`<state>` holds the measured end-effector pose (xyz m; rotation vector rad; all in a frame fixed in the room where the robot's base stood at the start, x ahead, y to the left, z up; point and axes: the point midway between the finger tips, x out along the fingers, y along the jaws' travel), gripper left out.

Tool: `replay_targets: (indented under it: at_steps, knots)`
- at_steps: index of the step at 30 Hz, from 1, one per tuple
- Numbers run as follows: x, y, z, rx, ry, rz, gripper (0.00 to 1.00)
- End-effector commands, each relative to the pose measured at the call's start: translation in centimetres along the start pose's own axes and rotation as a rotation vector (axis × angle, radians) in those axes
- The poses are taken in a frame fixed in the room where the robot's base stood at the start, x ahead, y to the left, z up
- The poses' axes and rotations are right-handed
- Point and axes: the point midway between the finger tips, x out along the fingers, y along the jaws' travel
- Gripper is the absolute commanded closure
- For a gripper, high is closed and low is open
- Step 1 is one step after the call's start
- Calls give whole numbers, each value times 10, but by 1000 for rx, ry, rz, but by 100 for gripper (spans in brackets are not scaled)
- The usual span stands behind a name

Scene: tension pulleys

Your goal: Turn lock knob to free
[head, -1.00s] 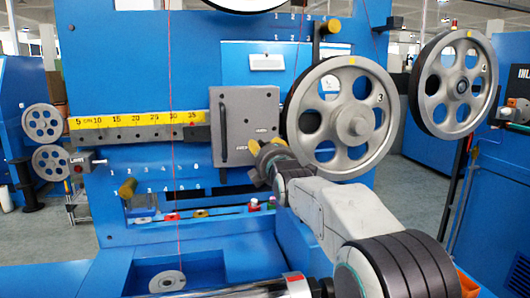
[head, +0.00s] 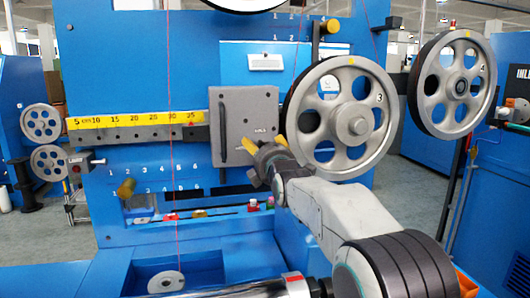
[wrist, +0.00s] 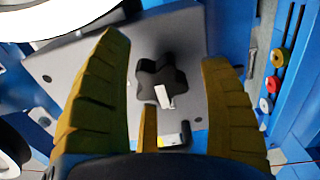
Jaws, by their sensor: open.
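The lock knob (wrist: 161,82) is a black star-shaped knob with a white pointer bar on the grey plate (wrist: 85,62). In the wrist view it lies between the two yellow fingers of my gripper (wrist: 165,55), with a gap on both sides. The pointer bar points down and slightly right, towards a small white and yellow label (wrist: 170,140) too small to read. In the head view my gripper (head: 266,161) is open at the lower right of the grey plate (head: 238,112). The knob is hidden there behind the gripper.
A spoked pulley wheel (head: 315,153) marked 3 stands close to the right of my gripper. A black handle (head: 222,135) is on the plate's left. A yellow scale (head: 130,121) runs left of the plate. Coloured buttons (wrist: 272,84) show at the wrist view's right.

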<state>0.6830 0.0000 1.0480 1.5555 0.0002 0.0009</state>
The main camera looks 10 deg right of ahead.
Motion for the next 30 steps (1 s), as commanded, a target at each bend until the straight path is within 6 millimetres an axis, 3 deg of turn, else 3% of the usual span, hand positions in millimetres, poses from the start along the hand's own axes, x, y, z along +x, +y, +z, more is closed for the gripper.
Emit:
replay_targets:
  at_steps: [8, 21, 30]
  knots:
    - [-20, 0, 0, 0, 0, -1, 29]
    - [-88, 1, 0, 0, 0, 2, 29]
    - [-115, 0, 0, 0, 1, 2, 29]
